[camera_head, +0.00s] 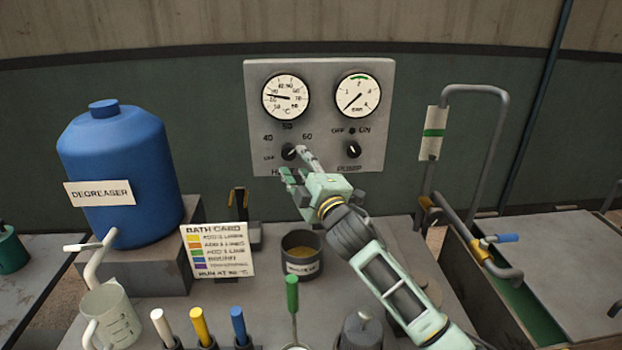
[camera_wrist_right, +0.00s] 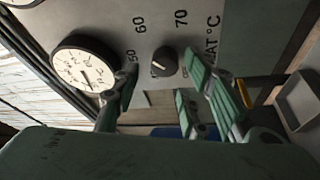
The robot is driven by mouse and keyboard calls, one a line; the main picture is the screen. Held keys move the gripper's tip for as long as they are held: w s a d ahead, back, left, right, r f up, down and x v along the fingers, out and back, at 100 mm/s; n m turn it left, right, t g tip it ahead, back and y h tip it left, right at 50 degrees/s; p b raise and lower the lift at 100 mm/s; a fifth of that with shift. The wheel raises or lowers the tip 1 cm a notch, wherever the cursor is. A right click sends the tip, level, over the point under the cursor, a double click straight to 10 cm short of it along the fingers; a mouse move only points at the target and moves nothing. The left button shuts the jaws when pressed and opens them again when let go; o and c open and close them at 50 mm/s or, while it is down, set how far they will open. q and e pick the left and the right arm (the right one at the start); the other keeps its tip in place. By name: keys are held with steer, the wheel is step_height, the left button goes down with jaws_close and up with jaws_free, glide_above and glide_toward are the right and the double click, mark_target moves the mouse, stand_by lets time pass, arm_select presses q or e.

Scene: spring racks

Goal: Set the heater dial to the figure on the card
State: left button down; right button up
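The heater dial (camera_head: 289,152) is a dark knob at the panel's lower left, among the figures 40, 50 and 60. In the right wrist view the dial (camera_wrist_right: 164,62) shows a pale mark pointing left, roughly toward 50; its exact setting is unclear. My right gripper (camera_head: 296,175) is just in front of it. In the wrist view its fingers (camera_wrist_right: 160,85) are spread, one on each side of the dial, with gaps and nothing held. The bath card (camera_head: 218,250) stands on the bench; its small bottom line seems to read "RUN AT 50 °C". My left gripper is out of view.
The grey panel (camera_head: 320,75) also carries two gauges and the pump dial (camera_head: 354,149). A blue degreaser drum (camera_head: 122,165) stands left. A tank with bent pipes is right.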

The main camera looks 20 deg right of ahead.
steer(key=s, duration=0.6)
steer(key=shift+s+d+f, duration=0.2)
steer(key=shift+s+f, duration=0.15)
steer(key=shift+s, duration=0.05)
